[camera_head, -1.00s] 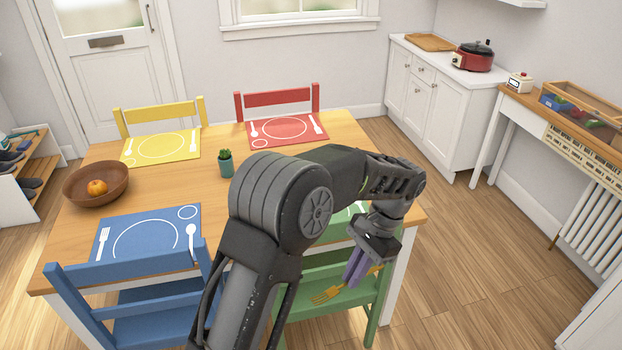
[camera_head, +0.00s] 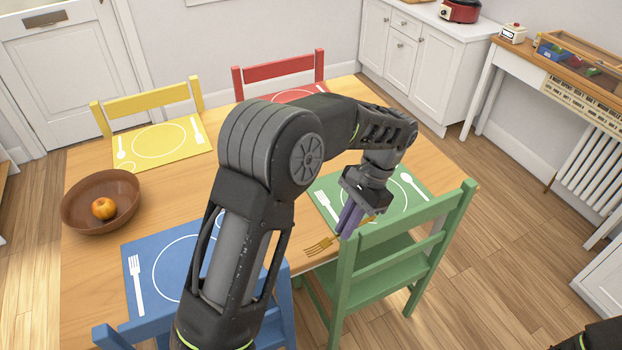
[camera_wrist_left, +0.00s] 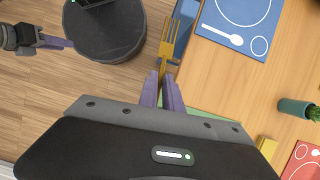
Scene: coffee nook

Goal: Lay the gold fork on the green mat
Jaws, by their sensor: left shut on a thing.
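My left gripper (camera_head: 350,222) is shut on the gold fork (camera_head: 319,246), with purple fingers around its handle. The fork's tines point to the lower left, by the table's front edge. In the left wrist view the fork (camera_wrist_left: 170,40) sticks out beyond the fingertips (camera_wrist_left: 162,80). The green mat (camera_head: 408,212) lies on the table just behind the gripper, with a printed plate, fork and spoon; my wrist and gripper hide part of it. The height of the fork above the table is hard to tell. A purple finger of my right gripper (camera_wrist_left: 55,42) shows in the left wrist view, away from the table.
The green chair (camera_head: 400,240) stands at the mat's front side, its back close to the fork. The blue mat (camera_head: 150,255), yellow mat (camera_head: 188,148) and a wooden bowl (camera_head: 75,212) with an orange fruit are elsewhere on the table (camera_head: 185,200).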

